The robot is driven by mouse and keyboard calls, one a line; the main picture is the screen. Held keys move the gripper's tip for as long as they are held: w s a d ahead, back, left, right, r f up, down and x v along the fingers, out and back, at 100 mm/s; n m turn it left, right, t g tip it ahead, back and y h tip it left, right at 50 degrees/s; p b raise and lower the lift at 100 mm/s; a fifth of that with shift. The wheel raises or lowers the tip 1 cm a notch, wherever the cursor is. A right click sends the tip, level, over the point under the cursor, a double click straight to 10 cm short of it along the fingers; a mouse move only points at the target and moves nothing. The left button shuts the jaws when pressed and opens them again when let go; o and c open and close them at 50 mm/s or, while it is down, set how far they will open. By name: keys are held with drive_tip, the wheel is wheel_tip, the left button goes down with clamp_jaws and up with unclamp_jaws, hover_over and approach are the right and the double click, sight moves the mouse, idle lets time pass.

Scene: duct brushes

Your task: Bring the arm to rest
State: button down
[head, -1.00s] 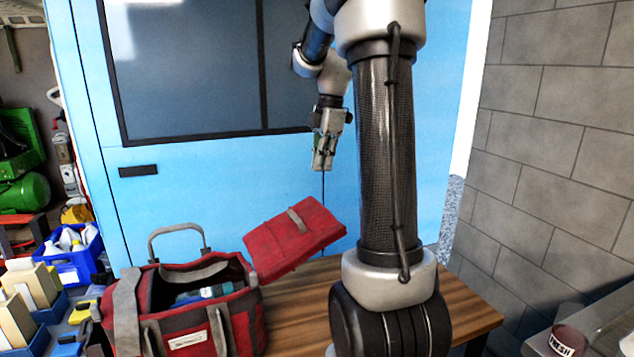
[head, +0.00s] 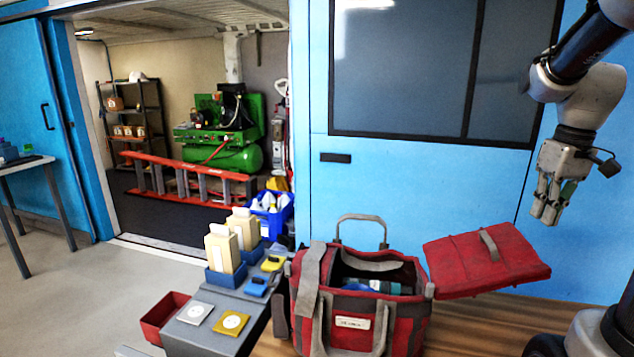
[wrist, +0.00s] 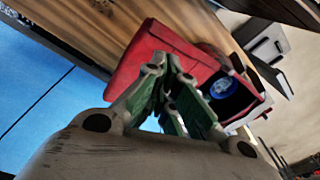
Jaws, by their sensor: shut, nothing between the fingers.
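My gripper (head: 548,211) hangs at the right of the head view, fingers pointing down, in front of the blue wall. It is shut and empty, above and to the right of the red bag's lid (head: 487,262). In the wrist view the fingertips (wrist: 158,72) are together, with the red bag (wrist: 190,62) beyond them. The red tool bag (head: 400,322) stands on the wooden table with its lid open to the right. Something blue lies inside it. My gripper touches nothing that I can see.
The wooden table (head: 470,325) carries the bag. A grey bench (head: 215,310) on the left holds cartons (head: 222,250) and small yellow and blue pieces. A red bin (head: 163,316) is beside it. A doorway behind shows a red ladder (head: 185,178) and a green compressor (head: 225,150).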

drive_tip(key=s+a+r+m+t, duration=0.1)
drive_tip(key=s+a+t, duration=0.2)
drive_tip(key=s+a, duration=0.8)
drive_tip(key=shift+s+t, duration=0.4)
drive_tip(key=shift+s, duration=0.3)
drive_tip(key=c, duration=2.2)
unclamp_jaws()
